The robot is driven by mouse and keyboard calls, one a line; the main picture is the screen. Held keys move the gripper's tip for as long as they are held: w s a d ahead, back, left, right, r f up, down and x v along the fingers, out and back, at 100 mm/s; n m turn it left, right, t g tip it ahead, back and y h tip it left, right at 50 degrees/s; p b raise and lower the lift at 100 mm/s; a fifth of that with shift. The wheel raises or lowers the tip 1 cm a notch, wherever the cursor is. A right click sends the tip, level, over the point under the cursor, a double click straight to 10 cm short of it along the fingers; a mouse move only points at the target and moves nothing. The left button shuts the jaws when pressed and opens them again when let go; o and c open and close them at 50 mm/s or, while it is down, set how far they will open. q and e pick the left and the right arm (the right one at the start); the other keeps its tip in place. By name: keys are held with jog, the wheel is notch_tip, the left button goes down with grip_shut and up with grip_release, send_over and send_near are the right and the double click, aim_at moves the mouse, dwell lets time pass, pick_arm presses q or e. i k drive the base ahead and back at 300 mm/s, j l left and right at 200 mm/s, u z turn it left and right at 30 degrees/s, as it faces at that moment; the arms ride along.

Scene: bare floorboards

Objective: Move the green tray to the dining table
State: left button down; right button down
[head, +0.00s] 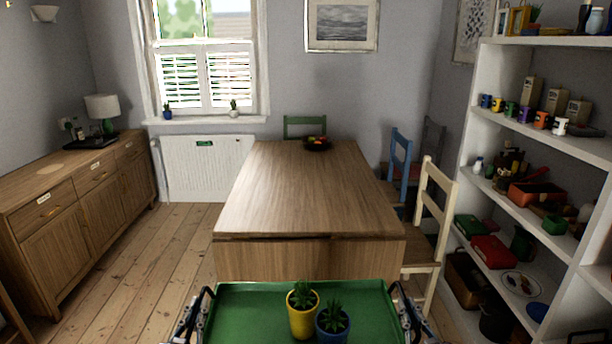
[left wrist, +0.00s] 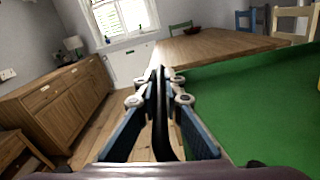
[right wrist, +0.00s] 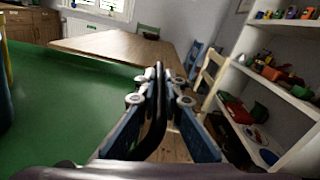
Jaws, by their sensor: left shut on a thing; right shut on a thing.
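The green tray (head: 255,308) is at the bottom of the head view, level, with a yellow pot (head: 302,318) and a blue pot (head: 332,325) on it, each holding a small plant. My left gripper (head: 204,297) is shut on the tray's left side, and my right gripper (head: 400,294) is shut on its right side. The tray's green surface fills the right of the left wrist view (left wrist: 250,110) and the left of the right wrist view (right wrist: 70,115). The wooden dining table (head: 300,190) stands just beyond the tray, its near end facing me.
A dark fruit bowl (head: 317,145) sits at the table's far end. A cream chair (head: 428,225) and a blue chair (head: 400,165) stand on the right side, a green chair (head: 304,126) behind. A sideboard (head: 80,190) is left, shelves (head: 540,145) right. Floor left of the table is clear.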

aim_at(307, 180)
jog(key=i+j, duration=0.1)
jog(key=i, duration=3.55)
jog(key=l+z, duration=0.05)
jog(key=l, duration=0.05)
